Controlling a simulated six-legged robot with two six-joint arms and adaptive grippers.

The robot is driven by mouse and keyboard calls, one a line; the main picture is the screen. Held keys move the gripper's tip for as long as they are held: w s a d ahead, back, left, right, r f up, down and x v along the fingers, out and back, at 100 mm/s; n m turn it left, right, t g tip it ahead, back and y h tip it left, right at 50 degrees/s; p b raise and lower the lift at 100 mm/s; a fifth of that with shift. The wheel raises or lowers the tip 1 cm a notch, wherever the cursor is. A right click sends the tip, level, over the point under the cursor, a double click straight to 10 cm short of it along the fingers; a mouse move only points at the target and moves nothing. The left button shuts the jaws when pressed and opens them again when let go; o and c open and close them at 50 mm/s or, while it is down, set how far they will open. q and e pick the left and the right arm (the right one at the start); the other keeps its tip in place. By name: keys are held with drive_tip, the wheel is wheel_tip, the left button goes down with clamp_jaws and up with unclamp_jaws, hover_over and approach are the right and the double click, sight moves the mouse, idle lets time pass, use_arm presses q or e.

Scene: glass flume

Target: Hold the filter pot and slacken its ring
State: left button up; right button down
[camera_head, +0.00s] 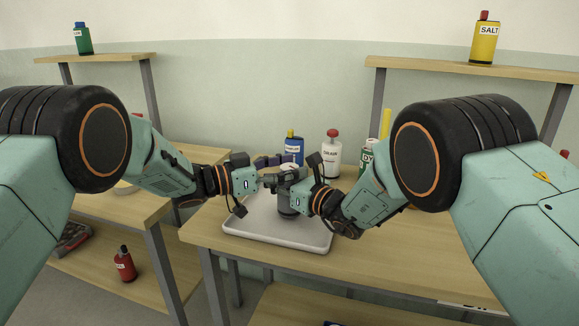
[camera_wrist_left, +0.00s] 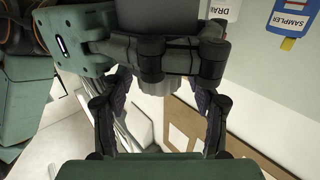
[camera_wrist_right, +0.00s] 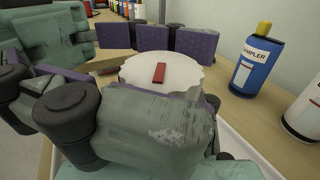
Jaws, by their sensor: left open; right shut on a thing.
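The filter pot (camera_head: 287,211) is a dark grey cylinder on a pale tray, partly hidden by my arms. Its white scalloped ring (camera_wrist_right: 135,71) with a red mark (camera_wrist_right: 159,73) shows in the right wrist view. My right gripper (camera_head: 290,183) is shut on the pot from the right, just below the ring. My left gripper (camera_head: 266,181) is open at the pot's left side. In the left wrist view its two fingers (camera_wrist_left: 160,95) stand apart, with the right gripper's linkage and a grey cylinder between and beyond their tips.
The tray (camera_head: 255,230) lies on a wooden table (camera_head: 400,250). The tray's front is clear.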

use_arm(q)
drive_tip(key=shift+d, duration=0.1)
drive_tip(key=c, duration=1.2)
